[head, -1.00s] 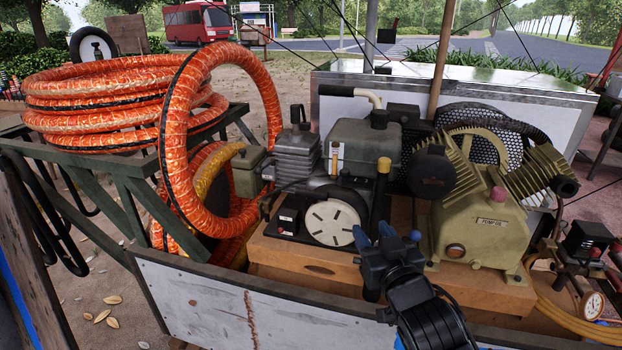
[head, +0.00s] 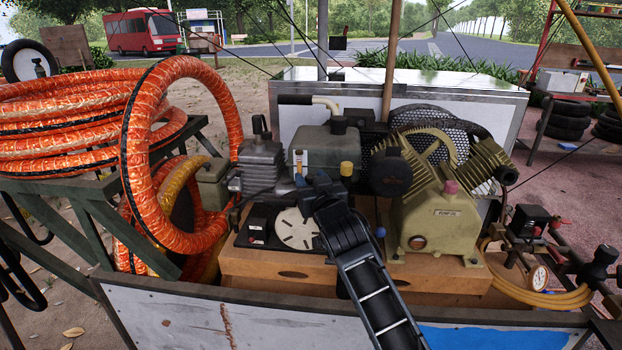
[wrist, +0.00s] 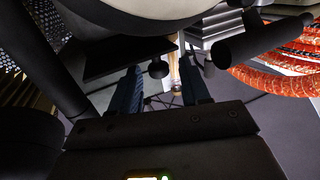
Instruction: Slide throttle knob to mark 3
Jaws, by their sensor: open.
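My gripper (head: 311,183) is in front of the small engine in the head view, just right of the white slotted starter disc (head: 297,229). In the wrist view my gripper (wrist: 161,92) has its two dark blue fingers spread apart, with nothing clasped. A small black round knob (wrist: 158,68) and a brass-coloured strip (wrist: 175,72) show just beyond and between the fingertips. I cannot tell for sure which is the throttle knob. The upright strip (head: 299,163) shows above my gripper in the head view. No mark numbers are readable.
The olive compressor pump (head: 437,225) is farther right. Orange hose (head: 140,165) coils at the left. The cart's front panel (head: 180,318) lies below my arm.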

